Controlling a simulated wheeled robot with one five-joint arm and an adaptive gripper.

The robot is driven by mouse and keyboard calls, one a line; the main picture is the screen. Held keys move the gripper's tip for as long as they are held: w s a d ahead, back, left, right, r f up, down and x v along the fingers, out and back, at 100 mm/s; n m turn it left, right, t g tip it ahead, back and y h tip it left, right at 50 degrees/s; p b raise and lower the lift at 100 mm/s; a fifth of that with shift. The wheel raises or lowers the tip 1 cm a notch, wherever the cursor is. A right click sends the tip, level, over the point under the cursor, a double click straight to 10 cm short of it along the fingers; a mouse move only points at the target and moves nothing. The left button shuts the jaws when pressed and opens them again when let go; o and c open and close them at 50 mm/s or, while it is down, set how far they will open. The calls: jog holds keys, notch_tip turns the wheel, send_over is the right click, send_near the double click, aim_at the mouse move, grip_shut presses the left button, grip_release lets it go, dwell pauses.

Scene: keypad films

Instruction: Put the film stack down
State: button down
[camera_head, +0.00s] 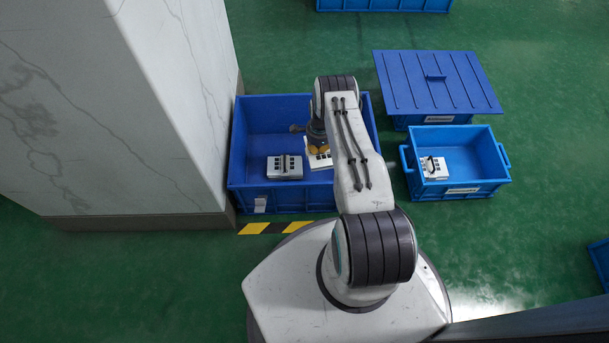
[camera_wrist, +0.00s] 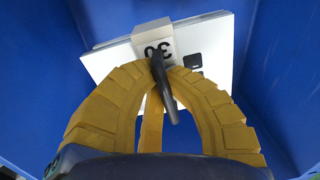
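My gripper (camera_head: 318,146) reaches down into the large blue bin (camera_head: 255,203). A white film stack (camera_head: 318,160) with dark key squares is just below its fingers, partly hidden by my arm. In the wrist view, my yellow fingers (camera_wrist: 162,66) close together on the black loop handle of this film stack (camera_wrist: 215,45), by a label reading 30. The stack sits slightly tilted in that view. I cannot tell whether its underside touches the bin floor. Another film stack (camera_head: 284,167) with a dark band lies on the bin floor to the left.
A smaller blue bin (camera_head: 462,188) on the right holds another banded stack (camera_head: 434,167). A lidded blue bin (camera_head: 437,82) stands behind it. A marble-faced pillar (camera_head: 125,110) stands close on the left. Yellow-black floor tape (camera_head: 265,228) runs before the large bin.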

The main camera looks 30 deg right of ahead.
jog(key=shift+m, duration=0.9)
jog(key=d+f+b, duration=0.1)
jog(key=s+d+f+b, duration=0.1)
jog(key=d+f+b, duration=0.1)
jog(key=f, duration=0.1)
jog(key=shift+s+d+f+b, duration=0.1)
jog(key=shift+s+d+b, duration=0.2)
jog(key=shift+s+d, duration=0.1)
jog(key=shift+s+d+f, duration=0.1)
jog(key=shift+f, duration=0.25)
notch_tip(320, 180, down, 10)
jog(key=b, duration=0.6)
jog(key=shift+d+r, duration=0.1)
jog(key=shift+r, duration=0.1)
jog(key=c, duration=1.4)
grip_release()
